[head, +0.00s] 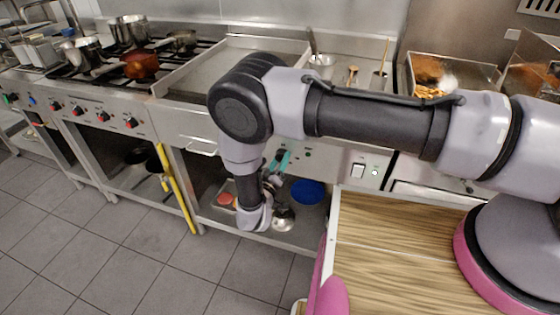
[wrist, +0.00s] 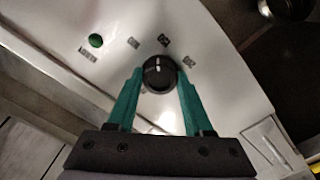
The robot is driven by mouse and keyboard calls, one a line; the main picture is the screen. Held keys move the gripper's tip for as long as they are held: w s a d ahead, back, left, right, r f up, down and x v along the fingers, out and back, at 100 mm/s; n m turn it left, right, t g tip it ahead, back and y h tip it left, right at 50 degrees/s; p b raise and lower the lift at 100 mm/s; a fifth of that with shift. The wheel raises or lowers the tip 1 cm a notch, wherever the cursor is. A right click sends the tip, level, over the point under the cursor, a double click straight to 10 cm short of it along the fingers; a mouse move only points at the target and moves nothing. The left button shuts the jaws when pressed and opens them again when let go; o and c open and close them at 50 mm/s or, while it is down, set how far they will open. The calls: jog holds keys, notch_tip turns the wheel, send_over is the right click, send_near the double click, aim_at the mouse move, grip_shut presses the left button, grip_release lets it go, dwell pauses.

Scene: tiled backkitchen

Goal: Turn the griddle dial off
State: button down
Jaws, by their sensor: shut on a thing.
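The black round dial (wrist: 158,76) is on the pale metal front panel (wrist: 215,60) in the wrist view. My gripper (wrist: 160,72) has its two teal fingers on the left and right sides of the dial, shut on it. The dial's white mark points up in the picture, roughly toward the middle one of three small labels, too blurred to read. A green round light or button (wrist: 96,40) is left of the dial. In the head view, my gripper (head: 281,158) reaches the panel below the griddle plate (head: 235,60); my arm hides part of that plate, and the dial is hard to make out.
A stove (head: 80,85) with pots and red-marked knobs stands at the left. A white switch (head: 357,170) is on the panel to the right. A wooden-topped surface (head: 390,245) is in front at right. A blue round thing (head: 308,191) lies on the lower shelf. Tiled floor is clear at left.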

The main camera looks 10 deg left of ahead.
jog(key=n, duration=0.6)
jog(key=shift+s, duration=0.1)
jog(key=n, duration=0.6)
jog(key=shift+n, duration=0.4)
jog(key=n, duration=1.3)
jog(key=shift+f, duration=0.1)
jog(key=shift+c, duration=1.5)
grip_release()
jog(key=s, duration=1)
jog(key=shift+s+a, duration=0.35)
jog(key=shift+a, duration=0.05)
